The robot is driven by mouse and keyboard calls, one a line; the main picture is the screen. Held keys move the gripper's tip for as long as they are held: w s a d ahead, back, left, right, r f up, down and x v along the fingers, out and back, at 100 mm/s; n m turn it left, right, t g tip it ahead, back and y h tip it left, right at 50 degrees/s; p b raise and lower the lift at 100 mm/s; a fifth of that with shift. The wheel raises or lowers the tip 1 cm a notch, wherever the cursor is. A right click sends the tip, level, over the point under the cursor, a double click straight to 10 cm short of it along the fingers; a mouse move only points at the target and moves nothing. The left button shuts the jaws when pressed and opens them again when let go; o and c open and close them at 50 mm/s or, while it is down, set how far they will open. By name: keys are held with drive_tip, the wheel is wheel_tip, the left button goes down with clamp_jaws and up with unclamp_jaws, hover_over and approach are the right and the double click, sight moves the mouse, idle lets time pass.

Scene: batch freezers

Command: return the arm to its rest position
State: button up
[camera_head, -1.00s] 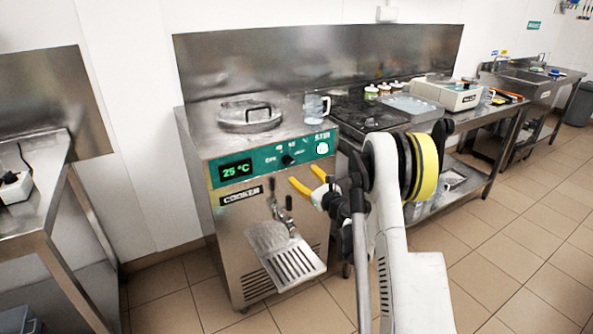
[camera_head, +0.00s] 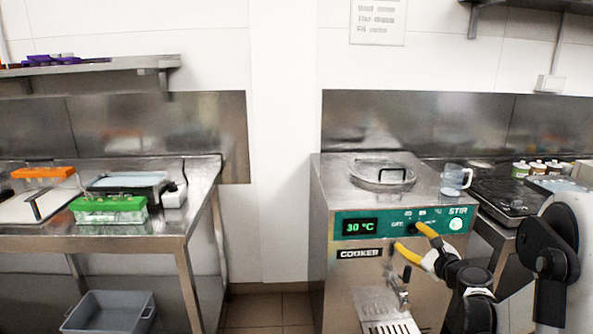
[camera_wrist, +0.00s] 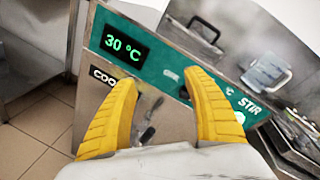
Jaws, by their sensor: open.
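My gripper (camera_head: 416,241) has two yellow fingers spread apart with nothing between them. It is in front of the cooker's green control panel (camera_head: 375,224), close to the OFF knob; I cannot tell whether it touches. In the wrist view my open gripper (camera_wrist: 160,108) shows both fingers, with the right fingertip over the panel beside the display (camera_wrist: 122,46), which reads 30 °C. The arm is bent at the lower right of the head view. The cooker (camera_head: 340,290) is a steel box with a lid (camera_head: 382,172) on top, closed.
A dark hob (camera_head: 508,198) adjoins on the right. A steel table (camera_head: 150,228) at left carries green and orange racks. A grey bin (camera_head: 110,312) is below it. The floor gap between table and cooker is clear.

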drive_tip(key=s+a+r+n+g+y, duration=0.1)
drive_tip(key=s+a+r+n+g, duration=0.2)
drive_tip(key=s+a+n, duration=0.45)
drive_tip(key=s+a+r+n+g, duration=0.2)
drive_tip(key=s+a+r+n, duration=0.2)
drive_tip(key=s+a+n, duration=0.3)
drive_tip(key=s+a+f+n+g+h, duration=0.1)
drive_tip(key=s+n, duration=0.5)
drive_tip(key=s, duration=0.6)
drive_tip(key=s+a+f+n+g+h, duration=0.1)
drive_tip(key=s+n, duration=0.4)
drive_tip(key=s, duration=0.7)
wheel_tip(320, 180, down, 3)
drive_tip(key=shift+a+r+n+g+h, duration=0.15)
drive_tip(key=shift+n+g+h, duration=0.2)
drive_tip(key=shift+g+h, duration=0.6)
